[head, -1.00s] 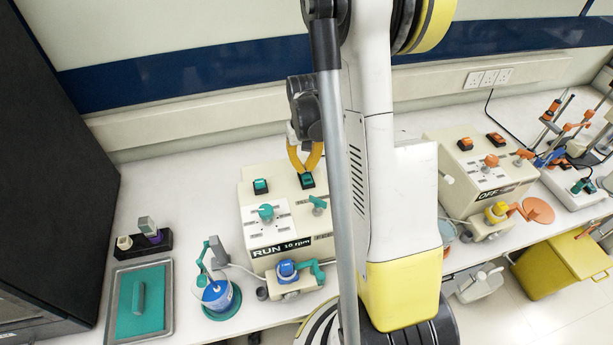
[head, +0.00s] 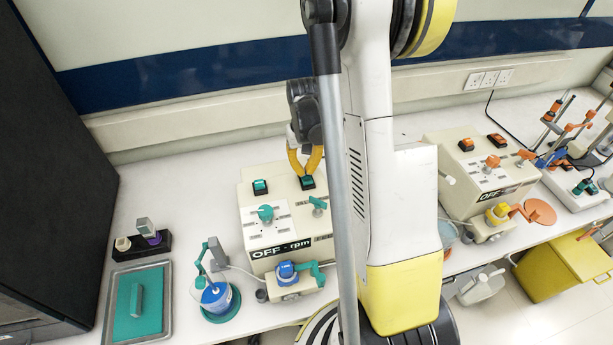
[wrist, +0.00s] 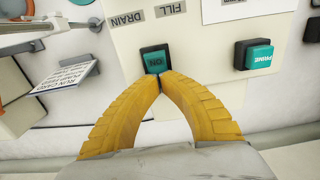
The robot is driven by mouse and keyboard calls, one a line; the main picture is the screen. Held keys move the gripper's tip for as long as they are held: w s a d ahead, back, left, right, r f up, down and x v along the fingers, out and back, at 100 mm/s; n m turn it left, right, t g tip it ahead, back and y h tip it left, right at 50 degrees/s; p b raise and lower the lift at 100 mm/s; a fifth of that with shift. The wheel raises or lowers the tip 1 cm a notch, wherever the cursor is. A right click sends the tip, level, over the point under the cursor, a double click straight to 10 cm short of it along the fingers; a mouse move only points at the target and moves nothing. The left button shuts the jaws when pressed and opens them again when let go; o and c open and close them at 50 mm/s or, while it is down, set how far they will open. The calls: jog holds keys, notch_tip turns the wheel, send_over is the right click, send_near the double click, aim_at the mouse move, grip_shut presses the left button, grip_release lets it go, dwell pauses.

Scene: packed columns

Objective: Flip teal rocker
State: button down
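A cream pump box (head: 283,212) on the bench carries two teal rockers on its top. My gripper (head: 304,174) is over the right one, the teal rocker (head: 308,184). In the wrist view this rocker (wrist: 155,61) is marked ON. My gripper's yellow fingertips (wrist: 161,78) are together right at the rocker's near edge, seemingly touching it, with nothing held between them. The other teal rocker (head: 260,187) is marked PRIME in the wrist view (wrist: 258,57), apart from my fingers. The pump's display (head: 281,248) reads OFF - rpm.
A similar box with orange rockers (head: 466,144) stands to the right, its sign also reading OFF. A teal knob (head: 265,212) and a blue pump head (head: 286,271) are on the near box. A blue beaker (head: 215,295) and a tray (head: 112,310) stand left.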

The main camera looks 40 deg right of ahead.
jog(key=shift+r+p, duration=2)
jog(key=shift+r, duration=1.45)
jog(key=shift+f, duration=0.1)
